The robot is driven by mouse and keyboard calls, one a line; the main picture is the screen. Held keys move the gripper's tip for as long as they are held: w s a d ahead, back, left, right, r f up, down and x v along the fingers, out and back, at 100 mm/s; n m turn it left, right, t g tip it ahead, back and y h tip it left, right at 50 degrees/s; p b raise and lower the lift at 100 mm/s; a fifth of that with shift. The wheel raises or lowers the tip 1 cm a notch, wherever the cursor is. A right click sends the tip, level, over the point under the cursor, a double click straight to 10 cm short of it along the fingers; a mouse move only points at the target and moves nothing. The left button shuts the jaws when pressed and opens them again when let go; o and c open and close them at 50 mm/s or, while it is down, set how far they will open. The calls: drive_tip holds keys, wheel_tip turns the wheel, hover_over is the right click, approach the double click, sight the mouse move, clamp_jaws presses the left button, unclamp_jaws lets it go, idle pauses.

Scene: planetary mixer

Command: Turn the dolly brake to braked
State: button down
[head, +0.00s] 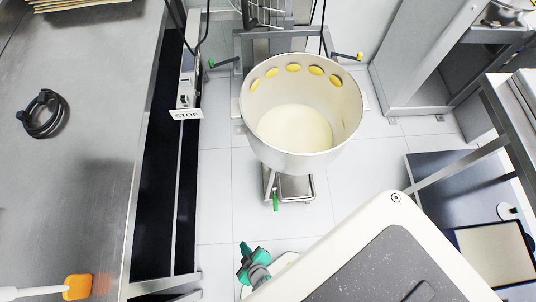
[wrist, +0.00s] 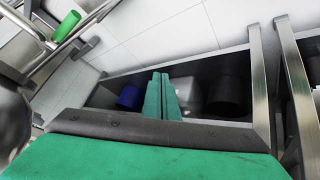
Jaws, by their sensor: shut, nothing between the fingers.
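The mixing bowl (head: 300,110) stands on a metal dolly (head: 297,187) with a flat plate low at its front. A green lever grip (head: 275,202), which looks like the dolly brake, points toward me at the dolly's front. A green cylindrical grip (wrist: 65,25) also shows at the upper left of the wrist view; I cannot tell surely that it is the same one. My gripper (head: 246,254) is low over the floor, nearer to me than the lever and a little left, apart from it. Its green fingers (wrist: 160,77) are shut together and empty.
A steel rack (head: 465,160) stands at the right. Dark shelf space with a blue container (wrist: 131,96) lies beyond my fingers. Tiled floor (head: 225,225) around the lever is clear.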

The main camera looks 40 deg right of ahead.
sight(275, 200)
drive_tip(key=w+d+f+n+g+h, duration=0.2)
drive_tip(key=f+g, duration=0.1)
drive_tip(key=f, duration=0.6)
drive_tip(key=w+d+f+n+g+h, duration=0.1)
drive_tip(key=w+d+f+g+h, duration=0.15)
drive_tip(key=f, duration=0.55)
drive_tip(key=w+d+r+n+g+h, duration=0.2)
drive_tip(key=w+d+r+g+h, duration=0.45)
drive_tip(key=w+r, duration=0.3)
drive_tip(key=w+x, duration=0.1)
drive_tip(key=x, duration=0.9)
drive_tip(key=shift+s+r+t+h, duration=0.15)
drive_tip(key=shift+s+r, duration=0.15)
drive_tip(key=shift+r, duration=0.3)
drive_tip(key=shift+s+r+t+h, duration=0.1)
drive_tip(key=shift+s+r, duration=0.2)
drive_tip(key=shift+r, duration=0.3)
drive_tip(key=shift+s+r+t+h, duration=0.15)
drive_tip(key=shift+s+r, duration=0.2)
drive_tip(key=shift+r, duration=0.2)
